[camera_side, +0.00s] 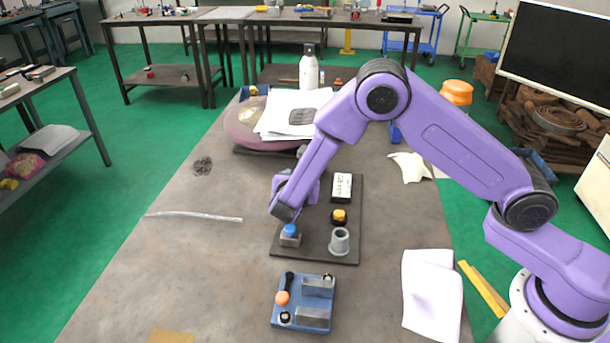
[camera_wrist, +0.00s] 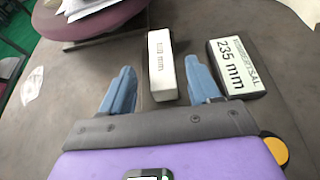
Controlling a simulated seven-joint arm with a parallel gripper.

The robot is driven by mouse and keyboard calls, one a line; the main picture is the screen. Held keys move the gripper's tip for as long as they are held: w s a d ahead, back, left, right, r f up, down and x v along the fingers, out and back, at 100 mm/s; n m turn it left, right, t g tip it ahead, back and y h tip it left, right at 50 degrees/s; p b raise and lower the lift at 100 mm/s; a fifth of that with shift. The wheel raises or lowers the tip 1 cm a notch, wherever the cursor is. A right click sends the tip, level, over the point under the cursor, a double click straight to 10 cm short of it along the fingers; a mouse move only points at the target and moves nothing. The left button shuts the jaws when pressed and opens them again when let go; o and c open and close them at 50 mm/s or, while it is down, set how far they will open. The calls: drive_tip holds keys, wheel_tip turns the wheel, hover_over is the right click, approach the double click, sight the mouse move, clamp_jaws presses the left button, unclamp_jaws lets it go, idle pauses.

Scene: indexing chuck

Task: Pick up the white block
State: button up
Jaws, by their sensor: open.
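The white block (camera_wrist: 161,66) is a long bar with a white top and faint dark lettering, seen in the wrist view on the left part of the dark mat. My gripper (camera_wrist: 158,72) is open, with one blue-grey finger on each side of the block's near end in the picture. Gaps show on both sides, and nothing is gripped. I cannot tell how far the fingers are above the mat. In the side view my gripper (camera_side: 285,212) is low over the mat's left edge, and the white block is hidden behind my arm.
A black block labelled 235 mm (camera_wrist: 236,66) lies close right of the right finger. A yellow knob (camera_side: 339,216), grey cup (camera_side: 339,241) and blue-topped block (camera_side: 290,235) stand on the mat (camera_side: 310,255). A reddish disc with papers (camera_side: 243,125) is behind. The table's left is mostly clear.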

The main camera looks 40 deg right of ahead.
drive_tip(key=x, duration=0.3)
drive_tip(key=shift+w+d+f, duration=0.15)
drive_tip(key=shift+d, duration=0.2)
drive_tip(key=shift+c, duration=0.3)
clamp_jaws()
